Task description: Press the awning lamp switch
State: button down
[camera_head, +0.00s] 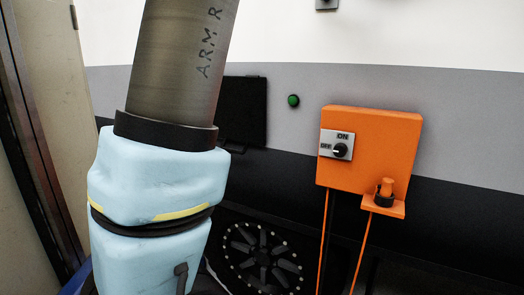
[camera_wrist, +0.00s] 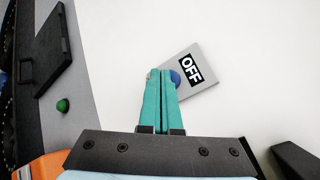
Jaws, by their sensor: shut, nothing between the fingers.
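In the wrist view a grey switch plate (camera_wrist: 205,62) marked OFF is on the white wall, seen tilted. A round blue button (camera_wrist: 175,77) on it shows only in part behind my fingertips. My gripper (camera_wrist: 160,75) has its two teal fingers shut together and empty, with the tips overlapping the plate's left part and the button. I cannot tell whether they touch it. In the head view my gripper is out of sight. A small grey plate (camera_head: 327,4) there is cut off by the top edge; its marking is not visible.
A green button (camera_head: 293,100) sits on the grey wall band. An orange box (camera_head: 388,145) carries an ON/OFF rotary knob (camera_head: 340,149) and a small bracket. A black panel (camera_head: 250,110) is on the wall left of the green button. White wall around the OFF plate is clear.

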jog(key=shift+w+d, duration=0.2)
jog(key=shift+w, duration=0.1)
jog(key=shift+s+a, duration=0.15)
jog(key=shift+s, duration=0.2)
jog(key=shift+a+b, duration=0.1)
jog(key=shift+b, duration=0.25)
jog(key=shift+s+a+b, duration=0.45)
jog(key=shift+s+b, duration=0.05)
jog(key=shift+s, duration=0.4)
jog(key=shift+s+a+b, duration=0.5)
jog(key=shift+s+b, duration=0.05)
jog(key=shift+s, duration=0.3)
jog(key=shift+s+a+b, duration=0.45)
jog(key=shift+s+b, duration=0.05)
jog(key=shift+s, duration=0.4)
